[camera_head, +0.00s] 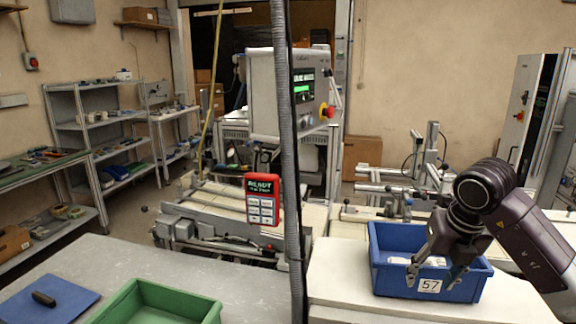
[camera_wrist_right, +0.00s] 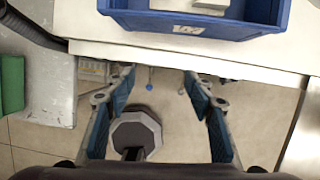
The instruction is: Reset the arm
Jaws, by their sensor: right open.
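My right gripper (camera_head: 431,281) comes in from the right in the head view, fingers pointing down and spread apart. It appears in front of the blue bin (camera_head: 386,278), which is labelled 57 and has white items inside. In the right wrist view, the open fingers (camera_wrist_right: 160,82) have nothing between them. The floor lies below them, and the blue bin (camera_wrist_right: 190,28) is beyond at the top. My left gripper is not in view.
The bin stands on a white worktop (camera_head: 345,285). A green crate (camera_head: 150,300) and a blue mat (camera_head: 60,298) lie on the grey table at left. A dark vertical hose (camera_head: 288,150) crosses the middle. Machinery and shelves (camera_head: 100,125) stand behind.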

